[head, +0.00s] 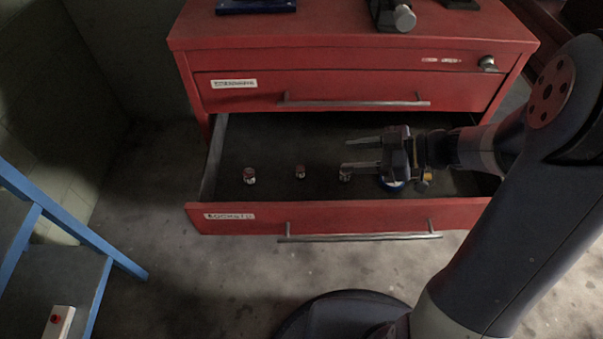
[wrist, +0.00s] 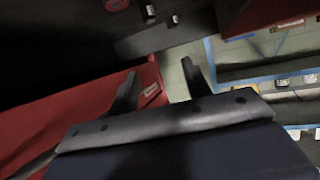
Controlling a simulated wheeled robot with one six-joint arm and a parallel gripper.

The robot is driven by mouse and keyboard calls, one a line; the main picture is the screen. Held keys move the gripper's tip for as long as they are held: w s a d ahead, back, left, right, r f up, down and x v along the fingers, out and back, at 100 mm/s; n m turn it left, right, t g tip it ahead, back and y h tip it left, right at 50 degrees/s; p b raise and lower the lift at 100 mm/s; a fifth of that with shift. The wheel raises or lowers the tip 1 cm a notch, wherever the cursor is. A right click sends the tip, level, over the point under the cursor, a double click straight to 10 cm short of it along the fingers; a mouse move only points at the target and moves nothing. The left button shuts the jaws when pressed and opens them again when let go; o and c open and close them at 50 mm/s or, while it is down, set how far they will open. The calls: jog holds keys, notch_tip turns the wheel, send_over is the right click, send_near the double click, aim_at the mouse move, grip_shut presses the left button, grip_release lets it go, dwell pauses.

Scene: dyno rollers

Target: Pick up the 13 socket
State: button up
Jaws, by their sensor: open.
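Three small sockets with reddish tops stand in a row in the open drawer in the head view: a left one (head: 250,176), a middle one (head: 300,172) and a right one (head: 345,174). I cannot read their sizes, so I cannot tell which is the 13 socket. My gripper (head: 347,153) is open over the drawer, its fingers pointing left, close to the right socket. I cannot tell whether it touches that socket. In the wrist view my gripper (wrist: 159,67) shows two spread fingers with nothing between them.
The open drawer (head: 250,218) belongs to a red cabinet (head: 350,58); a closed drawer with a bar handle (head: 354,103) is above it. A blue-rimmed round thing (head: 393,185) is partly hidden below my gripper. A blue-framed step (head: 60,225) stands at left.

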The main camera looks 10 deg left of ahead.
jog(key=b, duration=0.4)
send_near(302, 168)
jog(key=v, duration=0.2)
jog(key=shift+s+d+r, duration=0.1)
jog(key=shift+s+d, duration=0.2)
jog(key=shift+d, duration=0.1)
jog(key=shift+a, duration=0.15)
jog(key=x, duration=0.3)
jog(key=b+x, duration=0.1)
jog(key=x, duration=0.6)
jog(key=shift+w+a, duration=0.25)
jog(key=shift+a, duration=0.05)
jog(key=shift+c, duration=0.6)
grip_shut()
